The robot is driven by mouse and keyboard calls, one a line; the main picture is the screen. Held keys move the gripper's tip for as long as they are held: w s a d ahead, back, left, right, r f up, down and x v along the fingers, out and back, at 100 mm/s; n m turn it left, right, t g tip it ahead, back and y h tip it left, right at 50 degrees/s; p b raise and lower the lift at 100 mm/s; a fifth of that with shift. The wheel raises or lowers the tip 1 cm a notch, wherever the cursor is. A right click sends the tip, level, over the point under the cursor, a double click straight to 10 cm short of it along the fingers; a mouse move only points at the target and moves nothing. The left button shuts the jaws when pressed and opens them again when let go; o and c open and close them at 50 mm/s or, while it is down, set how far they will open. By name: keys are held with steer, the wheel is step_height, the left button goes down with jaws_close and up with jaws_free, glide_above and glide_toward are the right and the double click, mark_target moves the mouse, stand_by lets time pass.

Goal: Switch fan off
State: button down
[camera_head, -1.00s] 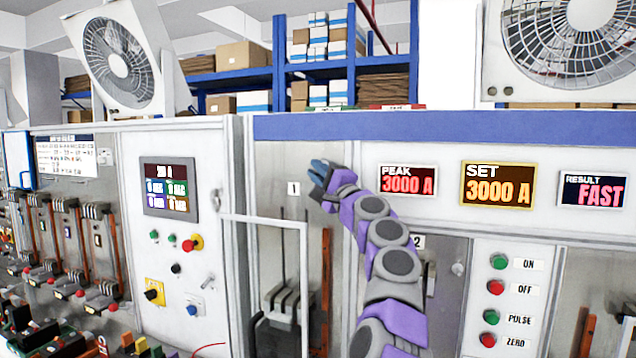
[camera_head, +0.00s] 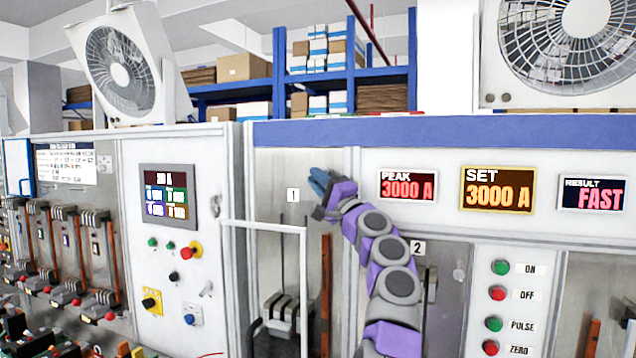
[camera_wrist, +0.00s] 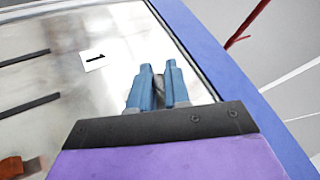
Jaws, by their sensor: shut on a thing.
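One white fan (camera_head: 119,68) stands tilted on top of the left cabinet. A second white fan (camera_head: 575,48) stands above the right cabinet, cut off by the picture's top edge, with two small dark knobs at its lower left. I cannot tell whether either is spinning. My gripper (camera_head: 318,184) is raised in front of the grey panel beside label 1, well apart from both fans. In the wrist view its blue fingers (camera_wrist: 160,88) are close together on a small grey thing, mostly hidden between them. No fan shows in the wrist view.
The right cabinet (camera_head: 400,128) has red and yellow displays and ON, OFF, PULSE and ZERO buttons (camera_head: 498,293). A white frame rail (camera_head: 262,226) juts out left of my arm. The left cabinet (camera_head: 215,160) carries a screen and several buttons. Shelves with boxes stand behind.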

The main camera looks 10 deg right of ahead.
steer(key=shift+w+f, duration=0.1)
steer(key=shift+f, duration=0.05)
steer(key=c, duration=1.4)
jaws_free()
steer(key=b+v, duration=1)
steer(key=v, duration=0.7)
steer(key=shift+b, duration=0.35)
steer(key=shift+f, duration=0.1)
